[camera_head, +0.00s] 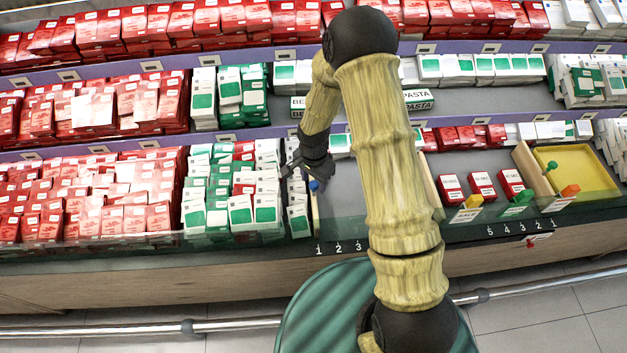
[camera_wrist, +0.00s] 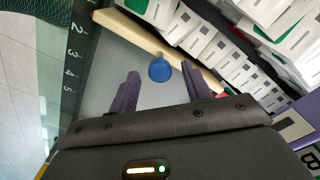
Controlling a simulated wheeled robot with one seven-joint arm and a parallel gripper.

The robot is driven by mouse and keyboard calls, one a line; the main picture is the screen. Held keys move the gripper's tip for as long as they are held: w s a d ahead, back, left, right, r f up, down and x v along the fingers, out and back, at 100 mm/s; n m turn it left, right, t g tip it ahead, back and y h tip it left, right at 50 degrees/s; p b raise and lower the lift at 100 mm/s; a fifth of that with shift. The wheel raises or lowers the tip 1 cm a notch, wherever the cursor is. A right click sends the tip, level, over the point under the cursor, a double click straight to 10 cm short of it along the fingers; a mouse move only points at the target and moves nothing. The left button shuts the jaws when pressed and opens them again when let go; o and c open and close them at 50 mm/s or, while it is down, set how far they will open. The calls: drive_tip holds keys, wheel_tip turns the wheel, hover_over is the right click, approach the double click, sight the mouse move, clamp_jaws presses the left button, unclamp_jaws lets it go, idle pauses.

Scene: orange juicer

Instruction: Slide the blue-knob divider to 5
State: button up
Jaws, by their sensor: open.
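The blue knob (camera_head: 314,185) sits on a pale wooden divider (camera_head: 316,212) standing near mark 1 of the left number scale (camera_head: 338,248). In the wrist view, the blue knob (camera_wrist: 159,70) shows between the two dark fingertips of my gripper (camera_wrist: 162,78), with a gap on each side. The divider (camera_wrist: 135,30) runs slantwise behind the knob, beside a row of white cartons. The scale (camera_wrist: 73,58) shows marks 2 to 5 in the wrist view. My gripper (camera_head: 307,172) is open at the knob. My arm hides marks 4 and 5 in the head view.
White and green cartons (camera_head: 240,210) pack the shelf left of the divider. Bare grey shelf (camera_wrist: 112,75) lies on its other side, toward the higher marks. A clear front lip (camera_head: 150,240) edges the shelf. A yellow tray (camera_head: 580,170) and red boxes (camera_head: 483,185) stand right.

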drive_tip(key=shift+f, duration=0.4)
clamp_jaws()
